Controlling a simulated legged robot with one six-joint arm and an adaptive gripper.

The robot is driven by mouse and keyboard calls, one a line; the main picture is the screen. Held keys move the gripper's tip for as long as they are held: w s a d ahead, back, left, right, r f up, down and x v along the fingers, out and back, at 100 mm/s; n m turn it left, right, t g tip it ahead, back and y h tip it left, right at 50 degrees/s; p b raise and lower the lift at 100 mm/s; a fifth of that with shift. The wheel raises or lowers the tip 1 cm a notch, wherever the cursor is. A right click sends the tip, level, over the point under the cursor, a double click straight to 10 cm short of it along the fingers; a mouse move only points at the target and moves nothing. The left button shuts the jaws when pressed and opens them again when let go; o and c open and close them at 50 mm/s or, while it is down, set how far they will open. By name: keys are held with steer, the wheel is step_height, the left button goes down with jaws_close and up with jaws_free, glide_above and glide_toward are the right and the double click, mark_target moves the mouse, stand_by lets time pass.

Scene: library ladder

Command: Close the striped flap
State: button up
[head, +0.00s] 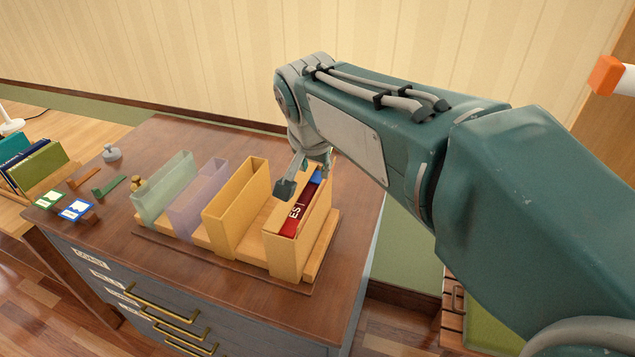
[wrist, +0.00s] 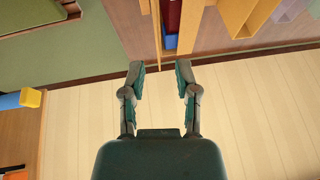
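I cannot make out a striped flap in either view. A row of upright narrow boxes stands on a wooden cabinet top (head: 160,255). The rightmost is a tan box (head: 284,259), open at the top, with a red item (head: 293,220) bearing white letters and a blue piece (head: 316,174) inside. My gripper (head: 304,178) is above this box, its far finger partly hidden. In the wrist view my gripper (wrist: 160,68) is open with nothing between its fingers. The red item (wrist: 172,14) and the blue piece (wrist: 170,42) show just beyond the fingertips.
Left of the tan box stand an empty yellow box (head: 226,222), a purple translucent box (head: 190,212) and a green translucent one (head: 162,190). Small cards (head: 75,209) and a grey knobbed object (head: 112,152) lie farther left.

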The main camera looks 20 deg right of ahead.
mark_target(320, 188)
steer(key=x, duration=1)
steer(key=shift+s+d, duration=0.1)
steer(key=shift+d, duration=0.25)
steer(key=shift+a, duration=0.35)
steer(key=shift+d, duration=0.1)
steer(key=c, duration=0.5)
steer(key=shift+d, duration=0.25)
jaws_close()
